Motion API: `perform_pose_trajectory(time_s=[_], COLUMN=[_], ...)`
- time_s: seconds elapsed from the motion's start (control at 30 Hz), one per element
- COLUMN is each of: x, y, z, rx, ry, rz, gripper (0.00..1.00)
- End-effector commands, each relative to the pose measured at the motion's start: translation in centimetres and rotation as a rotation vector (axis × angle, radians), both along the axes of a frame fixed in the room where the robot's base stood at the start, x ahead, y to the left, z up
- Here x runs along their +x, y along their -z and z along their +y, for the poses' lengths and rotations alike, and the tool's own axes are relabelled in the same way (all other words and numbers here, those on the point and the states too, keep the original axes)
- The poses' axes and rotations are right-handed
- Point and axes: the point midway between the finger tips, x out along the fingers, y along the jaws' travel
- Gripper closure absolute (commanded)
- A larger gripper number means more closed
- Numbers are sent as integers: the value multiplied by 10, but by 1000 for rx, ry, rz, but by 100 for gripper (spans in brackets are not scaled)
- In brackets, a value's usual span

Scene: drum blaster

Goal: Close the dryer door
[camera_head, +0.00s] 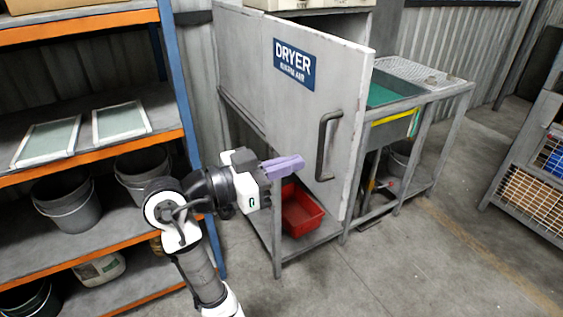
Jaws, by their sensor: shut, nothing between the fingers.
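The dryer door (300,115) is a pale grey upright panel with a blue "DRYER" sign (294,64). It appears to stand open, swung out from the grey cabinet side (240,65) at its left. Its dark vertical handle (323,145) is near its free right edge. The dryer's inside is hidden behind the panel. My gripper (298,163) has purple fingers, is shut and empty, and points right.
A red bin (300,212) sits on the low shelf below the door. An orange-edged shelf rack (95,166) with frames and buckets stands close at left. A grey bench with a green basin (385,90) is behind right. Floor (420,270) at front right is clear.

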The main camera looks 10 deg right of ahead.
Motion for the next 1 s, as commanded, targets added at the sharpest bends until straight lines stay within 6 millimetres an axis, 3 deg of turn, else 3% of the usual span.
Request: perform_pose_trajectory(time_s=[0.2,0.4,0.6,1.0], x=[14,23,29,30], y=[-3,-2,-1,0], z=[-48,-79,-92,-94], rx=[-1,1,0,0], ry=[4,2,-2,-3], rz=[2,1,0,-1], gripper=[100,100,100,100])
